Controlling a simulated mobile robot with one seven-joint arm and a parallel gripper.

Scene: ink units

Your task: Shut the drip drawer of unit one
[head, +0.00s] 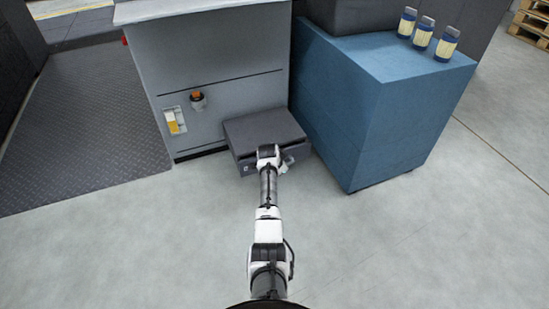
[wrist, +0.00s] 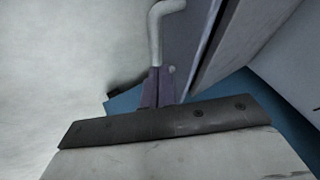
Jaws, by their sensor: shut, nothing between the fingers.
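The drip drawer (head: 262,127) is a dark grey box low at the foot of the grey unit (head: 220,85). It stands out from the unit's front, so it is open. In the wrist view the drawer's dark front (wrist: 192,35) is close, with a pale bent handle (wrist: 155,35) on it. My gripper (wrist: 160,76) is shut and empty, its fingertips right by the drawer front near the handle's end. I cannot tell whether they touch. In the head view my wrist hides the fingers and part of the drawer front.
A blue cabinet (head: 345,115) stands close to the drawer's right, with several jars (head: 422,35) on top. A dark ribbed floor plate (head: 85,130) lies left. The front floor is clear.

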